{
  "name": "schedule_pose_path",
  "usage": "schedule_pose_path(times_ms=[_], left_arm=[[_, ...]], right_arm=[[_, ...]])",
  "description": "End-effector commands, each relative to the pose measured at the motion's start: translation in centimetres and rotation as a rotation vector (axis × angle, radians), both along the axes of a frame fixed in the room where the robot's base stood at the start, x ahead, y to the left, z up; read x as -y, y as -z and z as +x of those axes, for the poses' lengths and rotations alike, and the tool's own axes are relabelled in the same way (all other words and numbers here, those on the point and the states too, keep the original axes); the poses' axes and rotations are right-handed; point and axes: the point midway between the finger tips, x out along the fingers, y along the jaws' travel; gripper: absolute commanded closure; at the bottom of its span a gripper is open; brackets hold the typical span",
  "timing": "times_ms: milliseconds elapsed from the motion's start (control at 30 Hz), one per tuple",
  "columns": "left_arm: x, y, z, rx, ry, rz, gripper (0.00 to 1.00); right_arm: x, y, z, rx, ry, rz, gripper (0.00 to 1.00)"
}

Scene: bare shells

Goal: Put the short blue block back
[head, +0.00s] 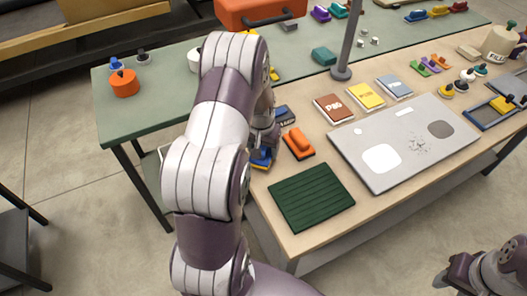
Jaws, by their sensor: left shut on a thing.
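My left gripper (264,147) is at the left end of the wooden table, largely hidden by my own arm. It is shut on a blue block (261,158), which shows low at the gripper, with a dark and yellowish lower edge. I cannot tell whether the block touches the table (384,203). An orange block (299,143) on a dark base lies just right of it. A dark blue block (285,116) with lettering lies just behind. My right gripper (440,280) is low at the right, small and dark, away from the table; its fingers are unclear.
A dark green ribbed mat (311,196) lies at the front, beside a grey panel (405,171) with white patches. Books (333,109) lie behind, near a grey post (345,45). A blue-rimmed tray (485,117) is at right. The green table (135,116) stands behind.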

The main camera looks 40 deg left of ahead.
Motion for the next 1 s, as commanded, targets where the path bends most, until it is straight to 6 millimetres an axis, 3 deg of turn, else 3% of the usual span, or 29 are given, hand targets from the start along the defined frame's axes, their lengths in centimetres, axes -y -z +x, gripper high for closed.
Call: schedule_pose_path(times_ms=[133,500,533,600,867,1000], left_arm=[[0.1,2.4,0.0,-0.003,0.0,-0.002,0.66],[0.1,3.1,0.0,-0.001,0.0,0.0,0.66],[0.1,3.1,0.0,-0.001,0.0,0.0,0.29],[0.1,3.0,0.0,-0.001,0.0,0.0,0.07],[0.1,3.0,0.0,-0.001,0.0,0.0,0.07],[0.1,1.7,0.0,0.003,0.0,0.001,0.07]], right_arm=[[0.0,-0.5,0.0,0.0,0.0,0.0,0.57],[0.0,-0.2,0.0,0.0,0.0,0.0,0.57],[0.0,-0.2,0.0,0.0,0.0,0.0,0.57],[0.0,-0.3,0.0,0.0,0.0,0.0,0.57],[0.0,-0.3,0.0,0.0,0.0,0.0,0.57],[0.0,-0.4,0.0,0.0,0.0,0.0,0.57]])
